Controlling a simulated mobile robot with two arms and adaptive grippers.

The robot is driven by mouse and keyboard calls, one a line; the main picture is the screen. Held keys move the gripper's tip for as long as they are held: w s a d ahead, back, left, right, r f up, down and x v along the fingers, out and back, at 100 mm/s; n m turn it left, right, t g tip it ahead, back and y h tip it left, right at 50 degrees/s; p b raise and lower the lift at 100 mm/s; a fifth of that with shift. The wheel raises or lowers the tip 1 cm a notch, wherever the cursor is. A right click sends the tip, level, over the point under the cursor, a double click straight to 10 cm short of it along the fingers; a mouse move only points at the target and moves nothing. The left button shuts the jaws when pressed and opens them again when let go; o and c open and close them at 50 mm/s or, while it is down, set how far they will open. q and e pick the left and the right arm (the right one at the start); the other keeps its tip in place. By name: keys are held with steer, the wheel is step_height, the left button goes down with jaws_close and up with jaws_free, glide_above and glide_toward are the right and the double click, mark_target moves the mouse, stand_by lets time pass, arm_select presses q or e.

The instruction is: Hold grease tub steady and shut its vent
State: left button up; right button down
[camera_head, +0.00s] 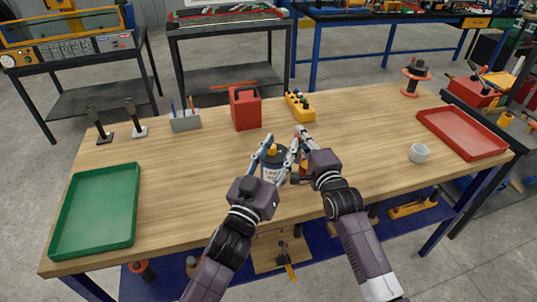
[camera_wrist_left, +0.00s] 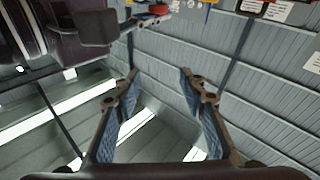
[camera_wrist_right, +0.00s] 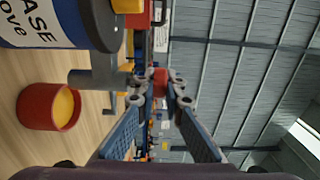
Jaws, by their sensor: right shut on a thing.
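My right gripper (camera_wrist_right: 160,90) is shut on a small red part (camera_wrist_right: 160,80) beside the tub, near a grey side pipe (camera_wrist_right: 95,78).
A red cup with yellow inside (camera_wrist_right: 48,107) stands close to the tub. A red canister (camera_head: 245,110) and yellow block (camera_head: 299,106) stand behind.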

arm_select(q)
steer(key=d+r+m+h, duration=0.2)
steer(key=d+r+h, duration=0.1)
steer(key=r, duration=0.1)
steer(key=m+g+h, duration=0.5)
steer(key=m+g, duration=0.2)
steer(key=g, duration=0.2)
glide_toward(272, 149)
steer(key=x, duration=0.7)
steer(key=w+x, duration=0.1)
steer(key=x, duration=0.2)
steer(key=shift+w+a+f, duration=0.1)
steer(key=shift+w+f, duration=0.1)
steer(key=shift+y, duration=0.3)
jaws_close()
